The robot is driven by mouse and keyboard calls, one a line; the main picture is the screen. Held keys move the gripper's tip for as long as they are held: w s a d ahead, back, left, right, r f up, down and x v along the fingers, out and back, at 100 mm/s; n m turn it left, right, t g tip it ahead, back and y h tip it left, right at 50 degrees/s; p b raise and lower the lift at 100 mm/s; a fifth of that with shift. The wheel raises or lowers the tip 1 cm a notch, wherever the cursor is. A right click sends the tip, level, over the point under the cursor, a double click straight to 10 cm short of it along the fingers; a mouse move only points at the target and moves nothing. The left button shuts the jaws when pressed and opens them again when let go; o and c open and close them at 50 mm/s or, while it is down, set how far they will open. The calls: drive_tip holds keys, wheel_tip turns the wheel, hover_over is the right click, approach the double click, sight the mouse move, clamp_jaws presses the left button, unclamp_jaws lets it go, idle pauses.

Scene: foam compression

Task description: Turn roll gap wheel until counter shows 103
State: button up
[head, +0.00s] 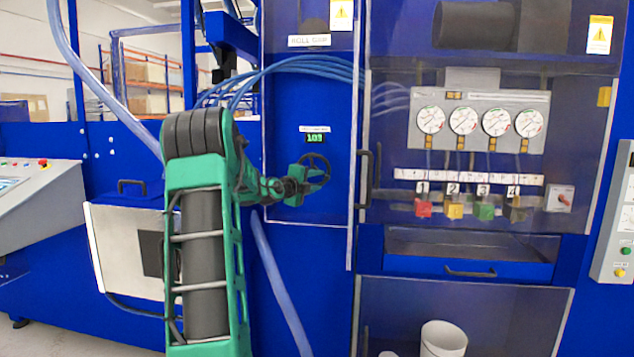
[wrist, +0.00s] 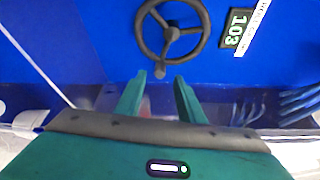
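The roll gap wheel (head: 318,160) is a dark spoked handwheel on the blue machine front. In the wrist view the wheel (wrist: 172,34) has a small handle knob at its lower rim. The green-lit counter (head: 315,138) above the wheel reads 103, and the wrist view counter (wrist: 236,28) shows 103 too, tilted. My green gripper (head: 300,180) is in front of the wheel, hiding part of it. In the wrist view my gripper (wrist: 159,76) has its two fingers apart with nothing held. The knob appears at or just beyond the gap between the fingertips; I cannot tell the depth.
Blue hoses (head: 300,65) arch above the wheel. To the right are a clear-fronted cabinet with several gauges (head: 465,120), colored numbered valves (head: 454,210) and a vertical door handle (head: 364,178). A drawer (head: 470,268) sits below. A grey control console (head: 38,195) stands at left.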

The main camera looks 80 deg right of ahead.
drive_tip(key=v, duration=0.5)
drive_tip(key=shift+w+a, duration=0.1)
drive_tip(key=shift+a, duration=0.05)
idle(0.4)
drive_tip(key=w+a+f+n+t+y, duration=0.2)
drive_tip(key=w+a+f+n+y, duration=0.25)
drive_tip(key=a, duration=0.45)
drive_tip(key=w+a+f+n+t+y, duration=0.1)
drive_tip(key=w+a+f+n+t, duration=0.25)
drive_tip(key=w+a+n, duration=0.5)
drive_tip(key=w+a+f+n+t+y, duration=0.25)
drive_tip(key=w+a+f, duration=0.25)
drive_tip(key=a, duration=0.5)
drive_tip(key=s+a+f+n+y, duration=0.2)
drive_tip(key=a+n, duration=0.4)
drive_tip(key=a, duration=0.5)
drive_tip(key=s+a+f+n+y, duration=0.2)
drive_tip(key=a+n, duration=0.5)
drive_tip(key=a, duration=0.5)
drive_tip(key=s+a+f+n+g+y, duration=0.1)
drive_tip(key=s+a+f+n+y, duration=0.1)
drive_tip(key=a+f+n+y, duration=0.2)
drive_tip(key=a+n, duration=0.3)
drive_tip(key=a, duration=0.5)
drive_tip(key=shift+s+a, duration=0.25)
drive_tip(key=shift+s, duration=0.05)
drive_tip(key=shift+f, duration=0.15)
drive_tip(key=shift+c, duration=0.5)
